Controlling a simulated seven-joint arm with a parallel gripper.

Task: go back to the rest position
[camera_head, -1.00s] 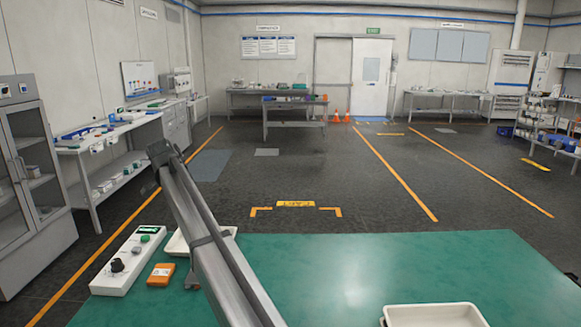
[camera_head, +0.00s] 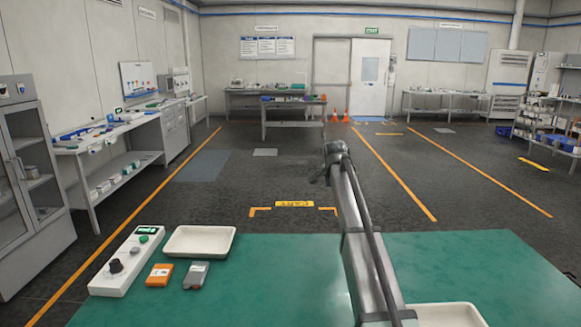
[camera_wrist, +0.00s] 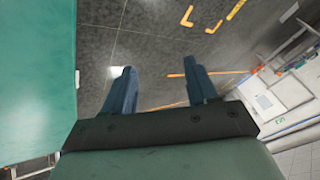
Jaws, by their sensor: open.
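My gripper shows in the wrist view (camera_wrist: 158,88) with its two dark fingers spread apart and nothing between them. Floor and orange floor lines show beyond the fingers. In the head view my arm rises from the front edge of the green table (camera_head: 270,290) and reaches out over the far edge. The fingers cannot be made out clearly there. The table also fills the left of the wrist view (camera_wrist: 35,80).
Another white tray (camera_head: 450,315) sits at the front right, partly behind my arm. The table's right side is clear.

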